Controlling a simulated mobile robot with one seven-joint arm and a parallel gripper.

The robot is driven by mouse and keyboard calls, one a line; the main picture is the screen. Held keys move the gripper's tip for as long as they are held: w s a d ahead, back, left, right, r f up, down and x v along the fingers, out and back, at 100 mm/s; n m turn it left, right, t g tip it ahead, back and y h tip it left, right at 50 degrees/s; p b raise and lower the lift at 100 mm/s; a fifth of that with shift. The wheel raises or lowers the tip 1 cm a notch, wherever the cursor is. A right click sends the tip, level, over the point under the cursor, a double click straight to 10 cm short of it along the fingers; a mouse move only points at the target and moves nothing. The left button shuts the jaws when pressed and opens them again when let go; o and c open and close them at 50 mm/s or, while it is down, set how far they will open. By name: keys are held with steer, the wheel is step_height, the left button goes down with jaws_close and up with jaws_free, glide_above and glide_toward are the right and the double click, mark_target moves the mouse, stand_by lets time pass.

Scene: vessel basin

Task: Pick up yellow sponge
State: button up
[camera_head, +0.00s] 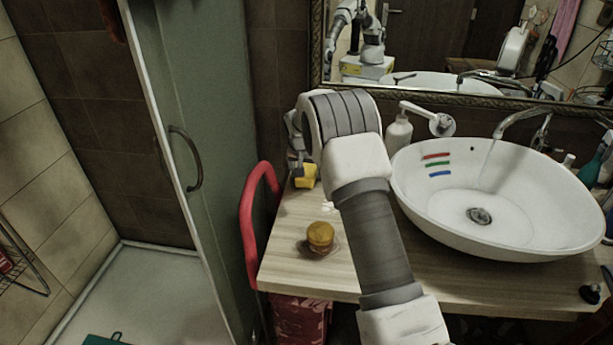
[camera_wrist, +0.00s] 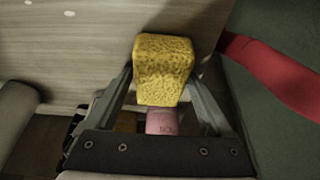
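The yellow sponge (camera_wrist: 165,62) is a speckled block between the two fingers of my gripper (camera_wrist: 163,80) in the wrist view. The fingers lean inward and appear to press on its two sides, so my gripper looks shut on it. In the head view the sponge (camera_head: 305,177) shows just below my gripper (camera_head: 298,165), near the back left corner of the wooden counter (camera_head: 285,265). My arm hides part of the gripper there. I cannot tell whether the sponge touches the counter.
A round amber object (camera_head: 320,237) sits on the counter nearer the front. A white basin (camera_head: 510,245) with a tap stands at the right, a soap bottle (camera_head: 399,133) behind my arm. A red curved rail (camera_head: 249,220) and a glass shower door (camera_head: 205,110) border the left.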

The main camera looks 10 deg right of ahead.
mark_target(307, 167)
steer(key=c, duration=1)
steer(key=shift+o, duration=0.2)
steer(key=shift+r+p, duration=0.3)
steer(key=shift+r, duration=0.3)
step_height(307, 167, up, 3)
steer(key=shift+r, duration=0.15)
steer(key=s+d+r, duration=0.6)
steer(key=d+r, duration=0.1)
steer(key=d, duration=0.3)
steer(key=o, duration=0.8)
steer(key=c, duration=0.7)
